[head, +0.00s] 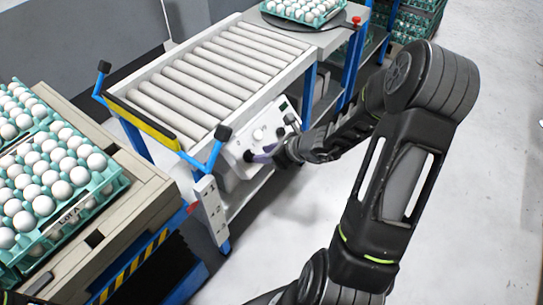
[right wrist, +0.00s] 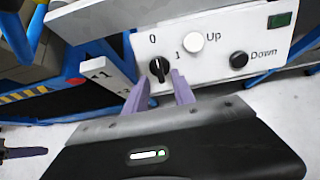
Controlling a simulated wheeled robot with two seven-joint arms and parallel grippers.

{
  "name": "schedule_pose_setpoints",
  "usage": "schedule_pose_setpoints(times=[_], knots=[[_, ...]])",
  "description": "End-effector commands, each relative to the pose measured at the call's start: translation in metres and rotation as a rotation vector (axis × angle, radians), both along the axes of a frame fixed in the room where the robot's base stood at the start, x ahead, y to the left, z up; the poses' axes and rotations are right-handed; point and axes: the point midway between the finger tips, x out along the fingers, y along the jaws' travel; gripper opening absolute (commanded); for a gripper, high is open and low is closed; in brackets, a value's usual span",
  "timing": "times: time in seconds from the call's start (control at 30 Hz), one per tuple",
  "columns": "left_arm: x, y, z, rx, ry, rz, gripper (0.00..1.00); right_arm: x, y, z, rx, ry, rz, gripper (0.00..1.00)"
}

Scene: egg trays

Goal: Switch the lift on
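The lift's white control panel (head: 280,115) is on the side of the roller table. In the right wrist view the panel (right wrist: 222,50) has a black rotary switch (right wrist: 159,69) with marks 0 and 1. Its grip stands nearly upright, toward the 0. A white Up button (right wrist: 194,42) and a black Down button (right wrist: 238,59) are to its right. My right gripper (right wrist: 158,91) is open, its purple fingers apart around the switch's lower part; contact is unclear. It also shows at the panel in the head view (head: 262,153). A purple-tipped part, apparently my left gripper (right wrist: 25,153), shows at lower left.
The roller table (head: 205,78) has blue posts with black-tipped levers beside the panel. Egg trays (head: 45,185) stand on a stack at left; another tray (head: 302,12) is at the back. The floor (head: 490,150) at right is clear.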

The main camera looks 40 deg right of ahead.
Motion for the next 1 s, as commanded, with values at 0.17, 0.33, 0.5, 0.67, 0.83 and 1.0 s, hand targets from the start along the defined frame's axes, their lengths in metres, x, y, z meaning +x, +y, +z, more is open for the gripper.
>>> schedule_pose_setpoints(times=[0.17,0.33,0.5,0.67,0.83,1.0], knots=[[0.000,0.000,-0.026,0.000,0.000,0.000,0.36,0.019,0.006,-0.023,0.000,-0.002,0.003,0.31],[0.000,0.000,-0.037,0.000,0.000,0.000,0.36,0.030,0.010,-0.031,0.000,-0.001,0.001,0.31],[0.000,0.000,-0.039,0.000,0.000,0.000,0.36,0.034,0.011,-0.032,0.000,-0.001,0.001,0.31],[0.000,0.000,-0.038,0.000,0.000,-0.001,0.36,0.034,0.011,-0.032,0.001,0.000,0.001,0.31],[0.000,0.000,-0.038,0.000,0.000,-0.001,0.36,0.034,0.011,-0.032,0.001,0.000,0.001,0.24],[0.000,0.000,-0.038,0.000,0.000,0.000,0.36,0.034,0.011,-0.032,0.001,0.000,0.001,0.10]])
